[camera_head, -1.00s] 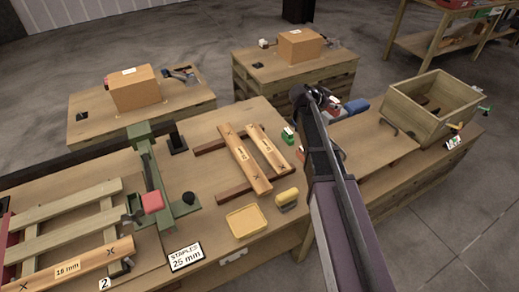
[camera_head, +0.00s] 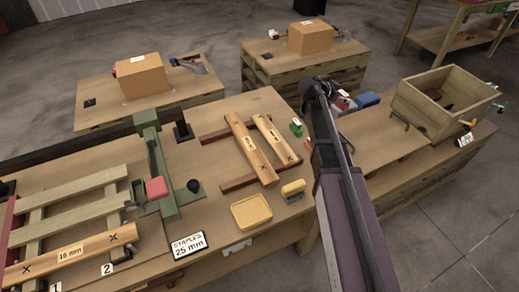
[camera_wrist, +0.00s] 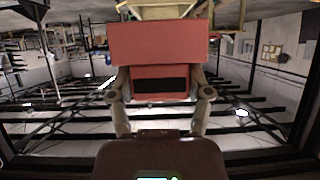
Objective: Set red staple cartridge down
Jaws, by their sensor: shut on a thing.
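A red block (camera_wrist: 160,44) with a dark slot in its lower face, which looks like the red staple cartridge, fills the upper middle of the wrist view. My gripper (camera_wrist: 160,78) is shut on it, one finger at each side. In the head view my arm hides most of the gripper. A small red and white patch (camera_head: 341,104) shows just right of the arm's top, and I cannot tell whether it is the held cartridge. Whatever is directly beneath the cartridge is hidden.
A blue item (camera_head: 367,99) lies right of my arm, near an open wooden crate (camera_head: 462,112). A yellow tray (camera_head: 251,212), a yellow-topped item (camera_head: 293,191), a green item (camera_head: 296,127) and a "STAPLES 25 mm" sign (camera_head: 188,246) are on the workbench (camera_head: 222,184). Bare wood shows left of the crate.

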